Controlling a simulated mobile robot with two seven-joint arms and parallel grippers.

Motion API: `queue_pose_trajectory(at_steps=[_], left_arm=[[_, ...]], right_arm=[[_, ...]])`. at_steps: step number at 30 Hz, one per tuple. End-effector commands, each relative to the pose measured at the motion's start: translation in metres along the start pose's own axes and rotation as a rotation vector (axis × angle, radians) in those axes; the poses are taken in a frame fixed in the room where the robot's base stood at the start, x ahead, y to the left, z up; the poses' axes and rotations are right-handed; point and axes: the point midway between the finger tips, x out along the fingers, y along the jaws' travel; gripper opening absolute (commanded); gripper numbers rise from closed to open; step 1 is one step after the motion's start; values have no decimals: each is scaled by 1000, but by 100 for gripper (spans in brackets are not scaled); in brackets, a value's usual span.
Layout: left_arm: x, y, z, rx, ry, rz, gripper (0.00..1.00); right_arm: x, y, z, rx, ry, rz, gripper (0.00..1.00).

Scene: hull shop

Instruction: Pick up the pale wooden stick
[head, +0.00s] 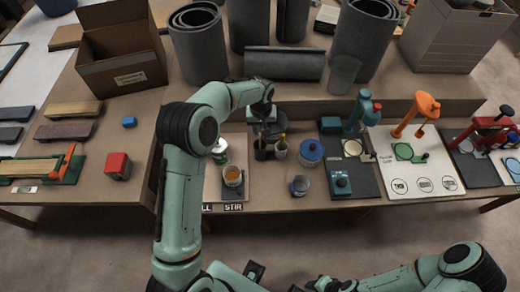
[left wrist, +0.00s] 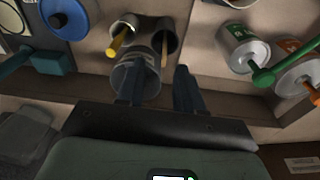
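The pale wooden stick (left wrist: 164,55) stands in a dark cup (left wrist: 167,30) in the left wrist view. A thicker yellow stick (left wrist: 121,41) leans in a lighter cup beside it. In the head view the dark cup (head: 260,151) is under my left gripper (head: 263,133), and the pale stick is hard to make out there. My left gripper also shows in the left wrist view (left wrist: 159,80). Its fingers are apart, with nothing gripped, and their tips are close to the pale stick. My right gripper (head: 325,285) is low at the bottom edge of the head view, its fingers unclear.
A blue-lidded jar (head: 311,153) and a glass (head: 299,186) stand right of the cups. Cans (head: 233,178) stand to the left. A grey roll (head: 285,63) lies on the raised shelf behind. A grey vessel (left wrist: 136,76) is close to one left finger.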

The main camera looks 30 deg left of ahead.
Motion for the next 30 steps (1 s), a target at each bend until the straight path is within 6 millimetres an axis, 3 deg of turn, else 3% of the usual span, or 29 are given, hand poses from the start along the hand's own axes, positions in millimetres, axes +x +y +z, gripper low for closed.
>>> queue_pose_trajectory(at_steps=[3,6,15,25,30], left_arm=[[-26,-6,-14,-38,26,-29,36],[-25,-9,-17,-48,28,-39,36],[30,-11,-18,-48,26,-38,36],[59,-11,-18,-46,26,-37,36],[86,-11,-18,-47,26,-38,36]], right_arm=[[5,2,2,1,-3,1,36],[6,3,2,1,-3,1,36],[5,2,2,1,-3,1,36],[3,1,1,0,-1,0,36],[-2,-1,-1,-1,1,-1,36]])
